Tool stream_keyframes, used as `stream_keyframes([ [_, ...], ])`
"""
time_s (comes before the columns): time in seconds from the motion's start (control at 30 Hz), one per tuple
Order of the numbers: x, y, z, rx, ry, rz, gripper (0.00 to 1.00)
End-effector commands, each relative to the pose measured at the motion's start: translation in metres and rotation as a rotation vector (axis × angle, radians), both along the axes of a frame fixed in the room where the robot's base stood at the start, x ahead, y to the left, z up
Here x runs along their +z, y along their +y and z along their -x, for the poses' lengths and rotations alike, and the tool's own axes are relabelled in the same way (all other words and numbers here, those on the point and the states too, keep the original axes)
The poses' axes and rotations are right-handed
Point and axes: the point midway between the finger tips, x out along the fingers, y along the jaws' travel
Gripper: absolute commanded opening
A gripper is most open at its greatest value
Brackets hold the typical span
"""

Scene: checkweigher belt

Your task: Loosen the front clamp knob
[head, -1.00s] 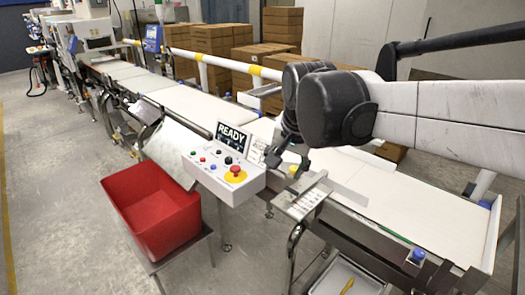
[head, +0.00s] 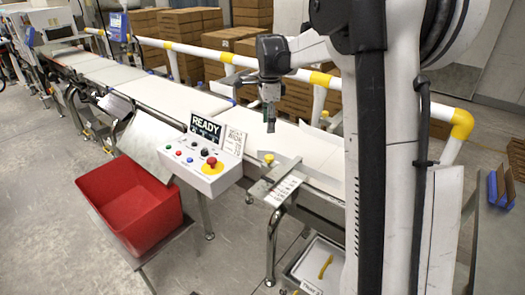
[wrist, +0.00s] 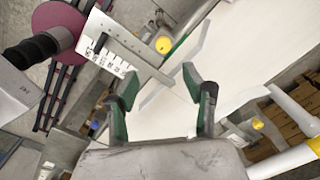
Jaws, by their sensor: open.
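A yellow clamp knob (head: 268,158) stands beside the ruled plate (head: 283,190) at the near edge of the belt. It also shows in the wrist view (wrist: 163,44), beyond my fingertips, with the ruled plate (wrist: 106,56) to its left. My gripper (head: 269,121) is above the belt, above and apart from the knob, pointing down. In the wrist view my gripper (wrist: 160,78) has its two green-sided fingers spread with nothing between them. A second yellow knob-like thing (wrist: 257,124) shows to the right there; I cannot tell what it is.
A control box (head: 203,167) with a red stop button and a READY screen stands left of the plate. A red bin (head: 130,205) is below it. A white and yellow rail (head: 230,58) runs behind the belt, with cardboard boxes (head: 262,15) beyond. A pale guide bar crosses the belt.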

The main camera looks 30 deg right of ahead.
Motion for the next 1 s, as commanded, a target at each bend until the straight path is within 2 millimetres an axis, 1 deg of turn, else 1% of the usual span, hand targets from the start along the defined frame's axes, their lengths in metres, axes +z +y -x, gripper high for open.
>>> stream_keyframes([
  [0.1, -0.006, -0.008, -0.007, -0.048, 0.014, -0.004, 0.46],
  [0.27, -0.015, -0.009, -0.008, -0.064, 0.019, -0.006, 0.46],
  [0.37, -0.027, -0.009, -0.008, -0.063, 0.019, -0.006, 0.46],
  [0.8, -0.106, -0.009, -0.008, -0.061, 0.018, -0.006, 0.46],
  [1.0, -0.133, -0.009, -0.008, -0.06, 0.018, -0.006, 0.46],
])
